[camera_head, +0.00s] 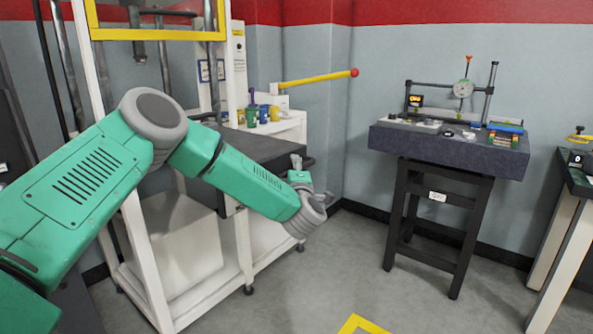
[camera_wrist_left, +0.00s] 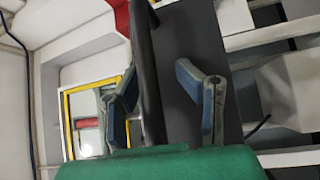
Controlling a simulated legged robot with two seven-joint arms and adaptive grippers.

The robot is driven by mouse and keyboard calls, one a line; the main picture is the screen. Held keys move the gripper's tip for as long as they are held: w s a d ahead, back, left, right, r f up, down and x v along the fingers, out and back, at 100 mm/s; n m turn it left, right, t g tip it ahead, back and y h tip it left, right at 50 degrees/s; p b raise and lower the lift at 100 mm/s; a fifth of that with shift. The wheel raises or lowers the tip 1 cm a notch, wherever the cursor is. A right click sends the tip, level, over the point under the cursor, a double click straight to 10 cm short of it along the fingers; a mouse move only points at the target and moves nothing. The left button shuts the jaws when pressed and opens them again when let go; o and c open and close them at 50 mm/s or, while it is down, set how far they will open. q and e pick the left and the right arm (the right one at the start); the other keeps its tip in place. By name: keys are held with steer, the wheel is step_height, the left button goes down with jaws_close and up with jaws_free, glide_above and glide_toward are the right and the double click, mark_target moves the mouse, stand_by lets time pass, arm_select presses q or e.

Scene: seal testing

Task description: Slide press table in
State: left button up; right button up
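The press table (camera_head: 262,147) is a flat dark slab in the white press frame, sticking out to the right. My left arm crosses in front of it, and my left gripper (camera_head: 298,165) is at its right-hand end, mostly hidden by my wrist. In the left wrist view, my left gripper (camera_wrist_left: 157,72) has its two blue-padded fingers apart. A dark bar (camera_wrist_left: 146,60), which looks like the table's handle or edge, passes between them. A gap shows on the right finger's side. The dark table surface (camera_wrist_left: 190,40) lies behind. My right gripper is not in view.
The press's yellow guard frame (camera_head: 158,34) is above the table. A yellow lever with a red knob (camera_head: 318,79) sticks out behind it. A granite bench (camera_head: 450,150) with a dial gauge stands to the right. The floor between is clear.

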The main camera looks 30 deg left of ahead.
arm_select(q)
steer(key=p+v, duration=0.1)
steer(key=v, duration=1.5)
steer(key=shift+s, duration=0.15)
stand_by(0.8)
stand_by(0.5)
steer(key=v, duration=1.1)
steer(key=shift+s+d+f, duration=0.2)
steer(key=shift+s, duration=0.1)
